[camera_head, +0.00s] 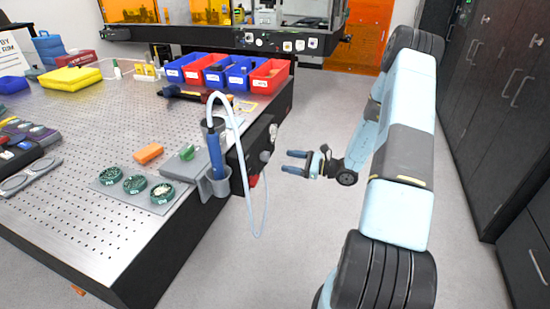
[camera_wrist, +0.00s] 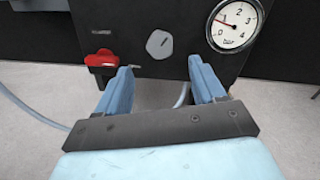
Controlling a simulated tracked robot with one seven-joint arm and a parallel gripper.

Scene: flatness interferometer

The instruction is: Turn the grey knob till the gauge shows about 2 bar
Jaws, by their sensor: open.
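The grey knob (camera_wrist: 159,44) is on a dark panel (camera_wrist: 140,15) in the wrist view, with a short dark mark toward its upper right. The round white gauge (camera_wrist: 236,24) is to its right. Its needle points left, close to the 1. My gripper (camera_wrist: 160,72) is open and empty, its blue fingers below and to either side of the knob, apart from it. In the head view my gripper (camera_head: 291,162) is to the right of the panel, pointing at it, and the knob (camera_head: 265,156) shows side-on. The gauge face cannot be read there.
A red valve handle (camera_wrist: 102,59) is left of the knob, close to my left finger. A pale hose (camera_head: 265,215) loops down beside the panel. A holder (camera_head: 215,185) with a blue-handled tool is at the table edge. The floor around my arm is clear.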

